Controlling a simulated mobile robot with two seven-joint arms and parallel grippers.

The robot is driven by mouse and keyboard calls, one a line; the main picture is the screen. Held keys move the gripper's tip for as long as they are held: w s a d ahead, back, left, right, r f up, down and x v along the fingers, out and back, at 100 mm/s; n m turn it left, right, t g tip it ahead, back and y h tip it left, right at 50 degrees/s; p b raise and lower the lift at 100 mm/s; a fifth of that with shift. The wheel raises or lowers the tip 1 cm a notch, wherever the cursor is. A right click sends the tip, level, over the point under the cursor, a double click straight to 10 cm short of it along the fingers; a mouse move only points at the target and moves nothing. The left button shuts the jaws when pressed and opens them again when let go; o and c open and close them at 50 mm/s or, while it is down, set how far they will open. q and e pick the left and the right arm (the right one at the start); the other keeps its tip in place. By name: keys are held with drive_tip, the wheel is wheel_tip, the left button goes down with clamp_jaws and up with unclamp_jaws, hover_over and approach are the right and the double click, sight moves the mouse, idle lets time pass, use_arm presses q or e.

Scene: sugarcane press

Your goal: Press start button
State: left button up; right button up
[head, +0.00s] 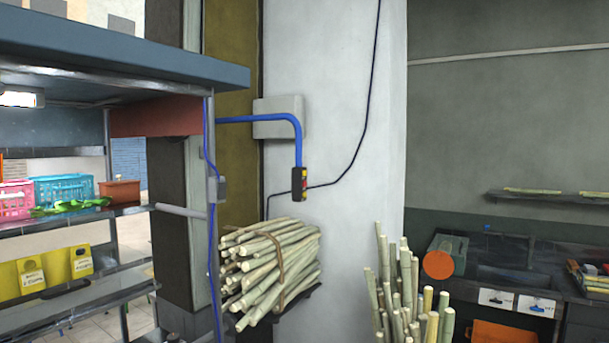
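A small dark control box (299,184) with red and yellow marks on its face hangs from the end of a bent blue pipe (262,119) in front of the pale wall. The separate buttons on it are too small to tell apart, so I cannot pick out the start button. Neither of my grippers shows in the head view.
A tied cane bundle (270,268) sits on a shelf below the control box. Upright canes (402,295) stand at the front right. A shelving unit (120,211) with baskets fills the left. A dark counter (520,252) is at the right.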

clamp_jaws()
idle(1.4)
